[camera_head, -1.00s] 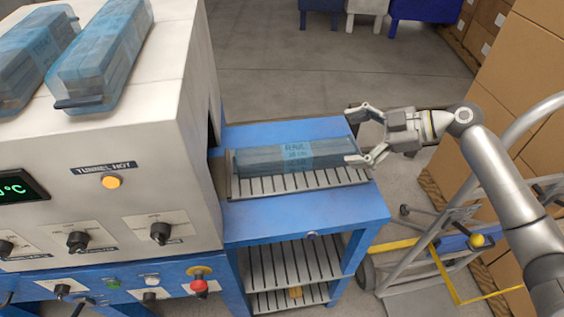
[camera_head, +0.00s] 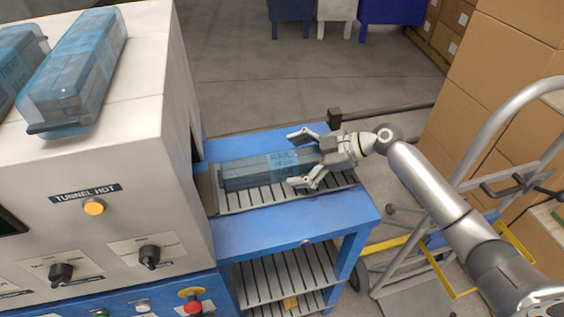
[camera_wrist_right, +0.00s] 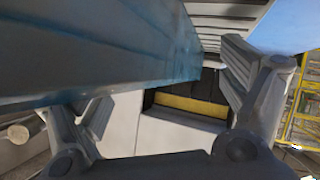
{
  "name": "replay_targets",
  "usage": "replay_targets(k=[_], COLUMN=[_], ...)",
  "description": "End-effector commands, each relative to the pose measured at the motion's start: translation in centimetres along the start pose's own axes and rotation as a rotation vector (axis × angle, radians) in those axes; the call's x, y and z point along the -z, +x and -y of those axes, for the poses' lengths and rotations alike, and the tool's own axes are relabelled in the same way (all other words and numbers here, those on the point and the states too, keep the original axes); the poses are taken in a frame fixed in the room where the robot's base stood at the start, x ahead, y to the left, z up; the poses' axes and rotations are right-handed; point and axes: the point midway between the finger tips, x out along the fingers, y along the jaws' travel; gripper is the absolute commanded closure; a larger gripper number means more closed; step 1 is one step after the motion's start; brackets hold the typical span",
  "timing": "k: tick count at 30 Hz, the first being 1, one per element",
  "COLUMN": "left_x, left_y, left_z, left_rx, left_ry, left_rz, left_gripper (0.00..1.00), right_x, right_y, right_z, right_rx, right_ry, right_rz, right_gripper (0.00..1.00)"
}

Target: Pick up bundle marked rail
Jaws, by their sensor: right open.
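The bundle marked rail (camera_head: 262,168) is a long grey bundle in blue film with a light label. It lies on the slatted tray (camera_head: 285,195) of the blue table beside the tunnel machine. My right gripper (camera_head: 297,158) is open at the bundle's right end, its two fingers on either side of it. My left gripper is out of view.
The white machine marked tunnel hot (camera_head: 130,190) stands left of the table, with more wrapped bundles (camera_head: 75,75) on top. A hand truck (camera_head: 480,180) and stacked cardboard boxes (camera_head: 520,70) stand at the right. Bare floor (camera_head: 280,80) lies behind the table.

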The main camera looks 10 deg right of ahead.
Motion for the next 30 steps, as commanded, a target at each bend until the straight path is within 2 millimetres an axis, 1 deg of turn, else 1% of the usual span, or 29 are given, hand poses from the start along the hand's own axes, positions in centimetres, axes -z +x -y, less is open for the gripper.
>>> replay_targets(k=[1,3,6,13,14,27,29,30], left_x=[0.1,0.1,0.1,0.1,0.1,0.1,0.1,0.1], left_y=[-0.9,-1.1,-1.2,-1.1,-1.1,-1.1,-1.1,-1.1], left_z=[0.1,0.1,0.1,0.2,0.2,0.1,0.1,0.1], left_rx=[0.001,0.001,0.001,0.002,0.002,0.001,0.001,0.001], left_ry=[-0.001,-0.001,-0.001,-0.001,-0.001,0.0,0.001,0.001], left_rz=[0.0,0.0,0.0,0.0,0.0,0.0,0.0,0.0], left_gripper=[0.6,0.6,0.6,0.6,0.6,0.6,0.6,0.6], right_x=[0.5,0.3,0.2,0.0,0.0,0.0,-0.1,-0.1], right_y=[0.6,1.6,2.4,2.6,2.6,2.6,2.6,2.6], right_z=[-0.1,-0.1,-0.1,0.0,0.0,0.1,0.1,0.1], right_rx=[0.002,0.0,-0.001,0.0,0.0,0.001,0.001,0.001], right_ry=[0.003,0.002,0.001,0.0,0.001,0.002,0.002,0.003], right_rz=[-0.003,-0.003,-0.001,0.0,0.0,0.001,0.001,0.001], right_gripper=[0.07,0.07,0.07,0.07,0.1,0.67,0.74,0.76])
